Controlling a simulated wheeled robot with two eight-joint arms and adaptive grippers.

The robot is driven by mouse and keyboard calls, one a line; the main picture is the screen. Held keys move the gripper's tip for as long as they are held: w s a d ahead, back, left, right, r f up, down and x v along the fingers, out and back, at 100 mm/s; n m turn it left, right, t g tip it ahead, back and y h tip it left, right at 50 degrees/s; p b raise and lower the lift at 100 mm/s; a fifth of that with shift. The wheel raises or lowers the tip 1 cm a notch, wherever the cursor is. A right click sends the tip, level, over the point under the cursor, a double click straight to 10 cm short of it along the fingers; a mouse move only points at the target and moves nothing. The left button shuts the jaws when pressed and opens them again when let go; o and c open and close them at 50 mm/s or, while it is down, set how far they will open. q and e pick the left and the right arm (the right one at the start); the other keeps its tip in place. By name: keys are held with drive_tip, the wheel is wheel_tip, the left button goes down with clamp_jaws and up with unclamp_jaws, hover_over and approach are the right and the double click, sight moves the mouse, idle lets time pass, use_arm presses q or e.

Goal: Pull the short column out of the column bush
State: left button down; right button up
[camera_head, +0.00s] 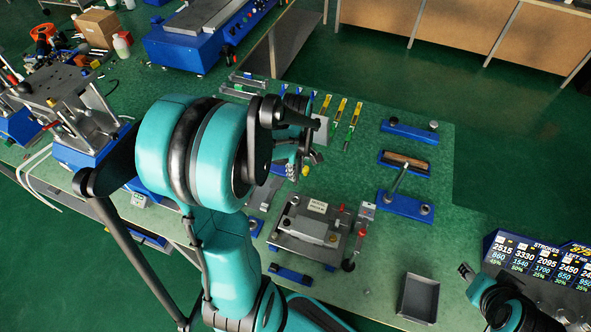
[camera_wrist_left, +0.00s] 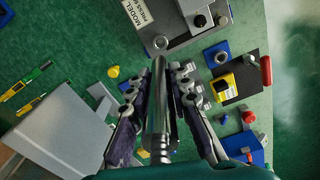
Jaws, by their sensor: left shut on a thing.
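My left gripper (camera_wrist_left: 158,100) is shut on a shiny metal column (camera_wrist_left: 158,90), which stands between its fingers in the left wrist view. The column has a ringed or threaded part at its near end. In the head view the left gripper (camera_head: 298,150) is over the middle of the green bench, largely hidden by my own arm. A ring-shaped bush (camera_wrist_left: 160,42) shows near the column's far end, at the edge of the press plate. I cannot tell whether column and bush touch. My right gripper (camera_head: 467,272) is at the lower right, its jaw opening unclear.
The press model (camera_head: 310,230) with a label sits on the green bench below the left gripper. Blue holders (camera_head: 406,206) stand to the right, and a grey tray (camera_head: 418,298) at the front. Several yellow and green tools (camera_head: 341,110) lie behind. A counter display (camera_head: 540,262) is at the right.

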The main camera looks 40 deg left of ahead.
use_arm(q)
drive_tip(key=shift+r+p, duration=1.15)
drive_tip(key=shift+r, duration=0.35)
